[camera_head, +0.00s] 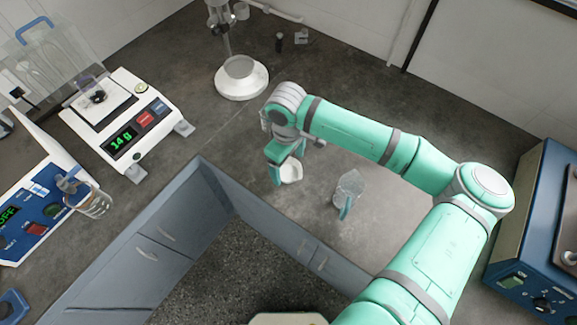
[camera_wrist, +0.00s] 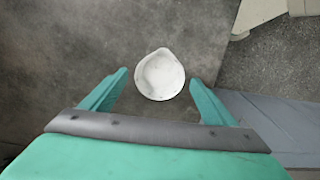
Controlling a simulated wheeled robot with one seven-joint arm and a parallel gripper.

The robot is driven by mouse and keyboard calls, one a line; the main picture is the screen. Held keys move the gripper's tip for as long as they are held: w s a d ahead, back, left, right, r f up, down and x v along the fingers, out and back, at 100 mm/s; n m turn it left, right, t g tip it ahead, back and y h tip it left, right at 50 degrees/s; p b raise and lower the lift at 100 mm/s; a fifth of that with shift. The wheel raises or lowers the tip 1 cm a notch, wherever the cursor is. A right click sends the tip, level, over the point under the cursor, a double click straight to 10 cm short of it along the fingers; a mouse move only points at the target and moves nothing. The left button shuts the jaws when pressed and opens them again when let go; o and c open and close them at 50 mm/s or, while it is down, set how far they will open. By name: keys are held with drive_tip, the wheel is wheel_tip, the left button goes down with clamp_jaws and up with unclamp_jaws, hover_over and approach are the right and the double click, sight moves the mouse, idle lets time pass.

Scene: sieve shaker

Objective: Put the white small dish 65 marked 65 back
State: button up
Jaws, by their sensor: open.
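The white small dish (camera_wrist: 160,75) is round with a small spout and appears in the wrist view between and just beyond my fingertips. It also shows in the head view (camera_head: 291,173), low by my gripper and partly hidden by a finger. No marking can be read on it. My gripper (camera_wrist: 157,82) is open, with one green finger on each side of the dish and a gap to both. In the head view my gripper (camera_head: 279,168) points down over the grey counter. I cannot tell whether the dish rests on the counter.
A clear beaker (camera_head: 348,187) with a green part stands right of my gripper. A white-based stand (camera_head: 241,80) is behind. A scale (camera_head: 121,117) reading 14 g is at left, a blue device (camera_head: 37,205) nearer. The counter's edge is close in front. A blue box (camera_head: 541,235) is right.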

sight(287, 173)
wheel_tip(287, 173, up, 9)
drive_tip(key=w+a+r+t+y, duration=0.2)
drive_tip(key=a+y, duration=0.5)
drive_tip(key=a, duration=1.2)
drive_tip(key=w+a+r+m+t+y, duration=0.2)
drive_tip(key=a+r+m+t+y, duration=0.4)
drive_tip(key=a+r, duration=0.4)
drive_tip(key=s+d+f+m+t+h, duration=0.4)
drive_tip(key=s+d+f+m+h, duration=0.1)
drive_tip(key=d+f, duration=0.35)
drive_tip(key=s+d+f+m+t+h, duration=0.45)
drive_tip(key=s+d+f, duration=0.2)
drive_tip(key=f, duration=0.25)
drive_tip(key=s+d+f+n+h, duration=0.1)
drive_tip(key=s+d, duration=0.3)
drive_tip(key=s, duration=0.3)
drive_tip(key=s+d+f+n+h, duration=0.1)
drive_tip(key=s+d+n, duration=0.1)
drive_tip(key=s+d, duration=0.3)
drive_tip(key=s+d+f+n+g+h, duration=0.1)
drive_tip(key=s+d, duration=0.4)
drive_tip(key=s, duration=0.5)
drive_tip(key=shift+s+f+n, duration=0.2)
drive_tip(key=shift+s+n, duration=0.1)
drive_tip(key=shift+n, duration=0.05)
